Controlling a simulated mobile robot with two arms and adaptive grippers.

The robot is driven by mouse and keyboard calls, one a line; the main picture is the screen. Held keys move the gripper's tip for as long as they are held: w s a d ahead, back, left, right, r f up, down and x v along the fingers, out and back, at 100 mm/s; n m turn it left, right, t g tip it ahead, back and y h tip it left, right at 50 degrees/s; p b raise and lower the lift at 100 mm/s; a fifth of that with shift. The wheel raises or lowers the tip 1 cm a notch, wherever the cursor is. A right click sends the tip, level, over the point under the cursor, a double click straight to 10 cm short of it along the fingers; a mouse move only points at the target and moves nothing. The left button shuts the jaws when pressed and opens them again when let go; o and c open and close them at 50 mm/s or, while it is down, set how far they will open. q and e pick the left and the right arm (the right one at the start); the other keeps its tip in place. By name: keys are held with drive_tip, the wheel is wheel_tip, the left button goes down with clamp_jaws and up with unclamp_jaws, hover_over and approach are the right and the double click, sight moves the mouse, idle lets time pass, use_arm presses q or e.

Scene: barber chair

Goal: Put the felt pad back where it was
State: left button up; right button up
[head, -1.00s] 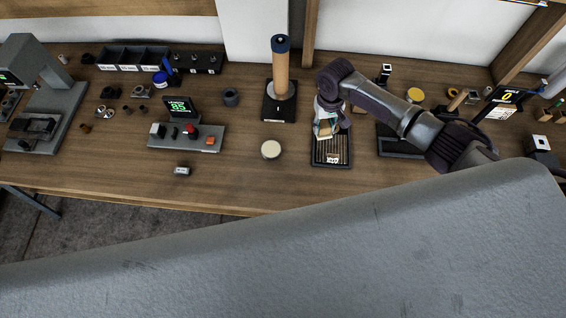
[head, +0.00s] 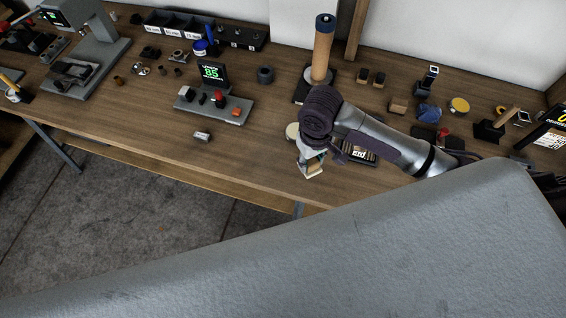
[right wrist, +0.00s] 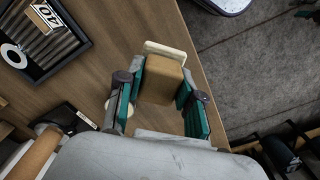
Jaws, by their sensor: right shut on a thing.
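My right gripper (head: 311,156) is shut on a tan block with a cream layer on one end, which I take to be the felt pad (head: 314,171). In the right wrist view the gripper (right wrist: 160,88) has its teal-lined fingers on either side of the pad (right wrist: 160,82), with the cream layer at the far end. The pad appears over the table's front part, left of a black slotted tray (head: 372,160). I cannot tell its height above the wood. My left gripper is not in view.
A round cream disc (head: 292,131) lies behind my right gripper, partly hidden. A wooden post on a black base (head: 322,52) stands behind it. A grey panel with a green display (head: 228,108) is to the left. The table's front-left wood is mostly clear, with a small metal piece (head: 201,136).

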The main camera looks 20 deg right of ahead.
drive_tip(key=w+a+f, duration=0.1)
drive_tip(key=w, duration=0.1)
drive_tip(key=w+a+f, duration=0.1)
drive_tip(key=a, duration=0.1)
drive_tip(key=w+a+f, duration=0.1)
drive_tip(key=w+f, duration=0.1)
drive_tip(key=shift+w+a+p, duration=0.2)
drive_tip(key=shift+w+p, duration=0.15)
drive_tip(key=shift+w+a+f, duration=0.15)
drive_tip(key=shift+w+f, duration=0.05)
drive_tip(key=shift+f, duration=0.25)
wheel_tip(320, 180, down, 3)
drive_tip(key=shift+f+p, duration=0.15)
drive_tip(key=shift+p, duration=0.3)
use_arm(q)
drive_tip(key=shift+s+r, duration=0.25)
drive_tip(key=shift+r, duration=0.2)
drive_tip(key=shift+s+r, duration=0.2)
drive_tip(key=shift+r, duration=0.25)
use_arm(e)
drive_tip(key=shift+f, duration=0.25)
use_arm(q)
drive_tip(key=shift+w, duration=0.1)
use_arm(e)
drive_tip(key=shift+f, duration=0.1)
drive_tip(key=o, duration=1.1)
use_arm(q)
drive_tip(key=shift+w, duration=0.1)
